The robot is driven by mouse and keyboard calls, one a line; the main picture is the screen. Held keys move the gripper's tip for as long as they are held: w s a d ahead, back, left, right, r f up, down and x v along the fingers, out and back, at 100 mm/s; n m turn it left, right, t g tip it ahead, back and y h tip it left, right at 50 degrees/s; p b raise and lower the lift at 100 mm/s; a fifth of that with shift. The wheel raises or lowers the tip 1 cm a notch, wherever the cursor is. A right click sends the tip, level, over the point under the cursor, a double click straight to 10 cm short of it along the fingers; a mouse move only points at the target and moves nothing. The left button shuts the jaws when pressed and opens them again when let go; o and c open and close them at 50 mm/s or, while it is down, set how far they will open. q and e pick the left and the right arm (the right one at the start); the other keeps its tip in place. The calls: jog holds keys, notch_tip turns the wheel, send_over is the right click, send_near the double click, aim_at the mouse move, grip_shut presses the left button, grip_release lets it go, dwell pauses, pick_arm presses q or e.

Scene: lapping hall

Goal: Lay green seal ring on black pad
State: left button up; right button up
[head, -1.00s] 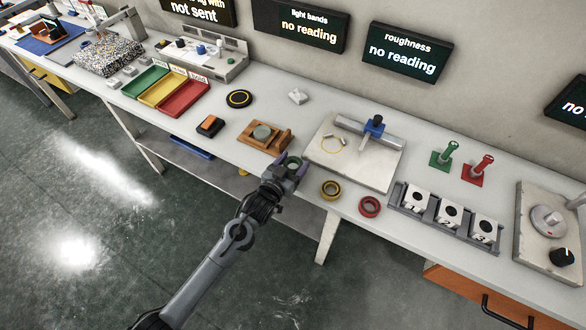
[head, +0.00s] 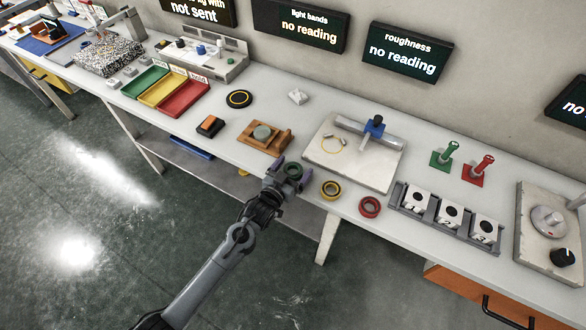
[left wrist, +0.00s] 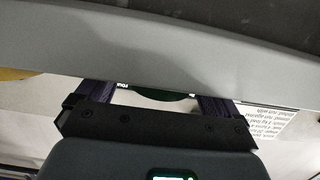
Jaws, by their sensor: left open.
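The green seal ring (head: 293,170) lies near the front edge of the bench, between the fingers of my left gripper (head: 291,172). The gripper is open around it, and I cannot tell whether a finger touches it. My right gripper is not in view.
A wooden fixture (head: 264,138) and a small black-and-orange block (head: 210,126) stand to the left. A pale plate (head: 335,170) with a blue clamp lies behind.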

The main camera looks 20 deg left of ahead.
pick_arm(q)
jog(key=shift+f+b, duration=0.2)
jog(key=shift+b, duration=0.25)
pick_arm(e)
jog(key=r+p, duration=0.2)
jog(key=p, duration=0.1)
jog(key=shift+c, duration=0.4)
pick_arm(q)
jog(key=s+a+g+y, duration=0.1)
jog(key=s+g, duration=0.5)
jog(key=s, duration=1.2)
jog(key=s+a+r+g+y, duration=0.1)
jog(key=s+g, duration=0.5)
jog(key=s, duration=1.2)
jog(key=shift+a+r, duration=0.3)
jog(key=shift+a, duration=0.55)
jog(key=shift+s, duration=0.1)
